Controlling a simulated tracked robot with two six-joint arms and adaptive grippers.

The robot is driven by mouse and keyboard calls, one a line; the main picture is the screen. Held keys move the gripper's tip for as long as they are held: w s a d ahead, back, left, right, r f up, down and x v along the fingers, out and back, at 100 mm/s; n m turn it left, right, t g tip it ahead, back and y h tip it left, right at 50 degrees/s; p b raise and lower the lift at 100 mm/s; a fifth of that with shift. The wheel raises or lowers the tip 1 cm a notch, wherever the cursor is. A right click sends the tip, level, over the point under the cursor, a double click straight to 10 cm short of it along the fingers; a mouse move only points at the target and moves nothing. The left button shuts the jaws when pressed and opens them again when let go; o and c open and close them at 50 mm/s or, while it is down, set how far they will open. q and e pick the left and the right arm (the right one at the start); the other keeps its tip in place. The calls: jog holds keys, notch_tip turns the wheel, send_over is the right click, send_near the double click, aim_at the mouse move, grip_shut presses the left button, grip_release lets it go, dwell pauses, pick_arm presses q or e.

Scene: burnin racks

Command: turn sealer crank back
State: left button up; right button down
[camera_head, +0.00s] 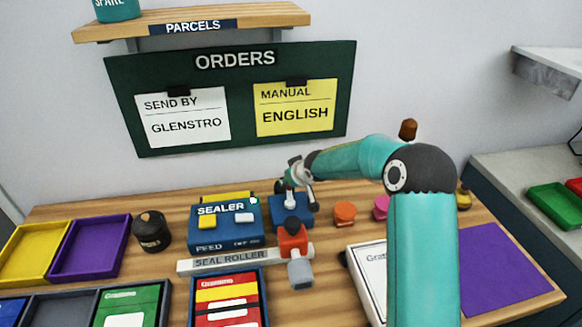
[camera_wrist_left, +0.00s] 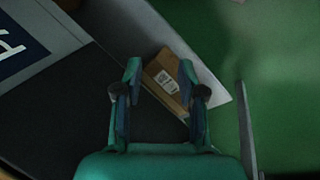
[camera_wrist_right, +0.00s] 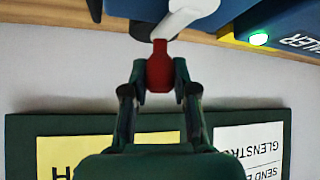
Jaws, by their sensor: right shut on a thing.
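The blue sealer (camera_head: 222,228) stands on the wooden bench, labelled SEALER and FEED. A blue crank unit (camera_head: 291,213) with a white crank arm sits just right of it. My right gripper (camera_head: 302,186) reaches this crank from the right. In the right wrist view my right gripper (camera_wrist_right: 159,72) is shut on the red crank handle (camera_wrist_right: 159,68), at the end of the white crank arm (camera_wrist_right: 185,17). The handle is mostly hidden in the head view. My left gripper (camera_wrist_left: 161,72) is open and shows only in its wrist view.
A green sealer light (camera_wrist_right: 259,39) is lit. A red and grey tool (camera_head: 295,250) stands in front of the crank unit, beside the SEAL ROLLER strip (camera_head: 228,259). A dark jar (camera_head: 151,232) stands left. A cardboard parcel (camera_wrist_left: 166,80) lies beyond my left fingers.

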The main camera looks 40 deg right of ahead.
jog(key=shift+w+a+r+n+y+p, duration=0.15)
jog(key=shift+r+n+y+p, duration=0.3)
jog(key=shift+p, duration=3.05)
jog(key=shift+f+p, duration=0.35)
jog(key=shift+p, duration=0.4)
jog(key=c, duration=0.9)
grip_release()
jog(key=v, duration=1.2)
jog(key=shift+f, duration=0.2)
